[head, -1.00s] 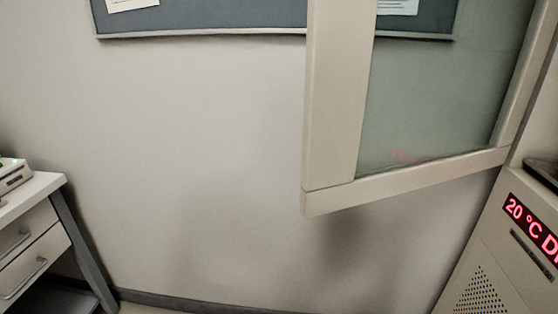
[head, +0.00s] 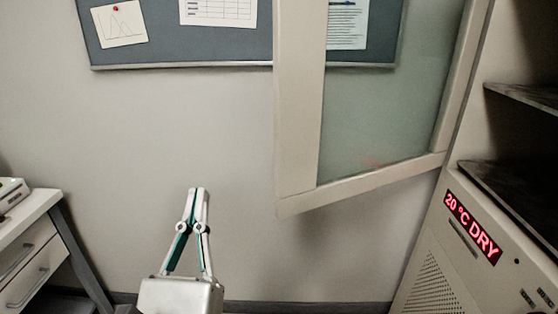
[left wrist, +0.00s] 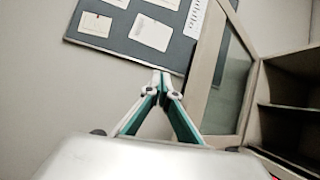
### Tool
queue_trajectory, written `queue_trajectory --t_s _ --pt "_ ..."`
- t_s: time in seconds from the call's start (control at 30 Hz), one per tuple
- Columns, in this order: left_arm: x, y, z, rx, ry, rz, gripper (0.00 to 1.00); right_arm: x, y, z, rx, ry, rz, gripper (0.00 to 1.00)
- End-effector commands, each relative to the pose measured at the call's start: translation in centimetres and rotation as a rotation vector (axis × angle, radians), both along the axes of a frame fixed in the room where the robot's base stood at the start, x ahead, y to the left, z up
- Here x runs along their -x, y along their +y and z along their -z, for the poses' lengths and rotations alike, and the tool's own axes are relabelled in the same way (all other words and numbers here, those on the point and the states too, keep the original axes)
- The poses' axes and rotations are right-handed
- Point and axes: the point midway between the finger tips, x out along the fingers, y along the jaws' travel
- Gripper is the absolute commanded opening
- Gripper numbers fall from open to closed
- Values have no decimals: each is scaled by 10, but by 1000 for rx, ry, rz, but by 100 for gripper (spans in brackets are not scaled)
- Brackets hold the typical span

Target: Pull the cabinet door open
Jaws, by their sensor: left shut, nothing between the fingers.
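The cabinet door (head: 298,120) has a beige frame around a greenish glass pane. It stands swung out from the cabinet (head: 480,225), which is at the right of the head view with its shelves showing. My left gripper (head: 199,190) is shut and empty, pointing up in front of the wall, to the left of the door's lower free corner and apart from it. In the left wrist view the gripper (left wrist: 161,74) is in the middle, with the door (left wrist: 203,60) to its right. My right gripper is not in view.
Dark shelves (head: 515,200) show inside the cabinet above a red "20 °C DRY" display (head: 473,228). A white drawer table (head: 30,240) stands at the left. A pinboard (head: 180,50) hangs on the wall.

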Motion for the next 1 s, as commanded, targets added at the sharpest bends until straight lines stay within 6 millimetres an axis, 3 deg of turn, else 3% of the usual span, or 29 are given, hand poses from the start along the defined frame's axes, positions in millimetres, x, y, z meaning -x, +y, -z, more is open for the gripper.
queue_trajectory --t_s 0.03,0.1,0.23,0.4,0.53,0.67,1.0 --pt "-2 -4 -23 198 27 112 0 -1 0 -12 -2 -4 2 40" --pt "-8 -14 -28 481 123 275 0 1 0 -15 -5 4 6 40" --pt "-13 -50 -21 907 345 511 0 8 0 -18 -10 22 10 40" --pt "-3 -93 0 1230 602 645 0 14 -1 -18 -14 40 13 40" --pt "3 -108 11 1322 693 667 0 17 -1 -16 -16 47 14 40" --pt "-4 -112 14 1334 707 668 0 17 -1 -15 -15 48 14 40" --pt "-63 -131 11 1328 700 666 0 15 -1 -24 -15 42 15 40"
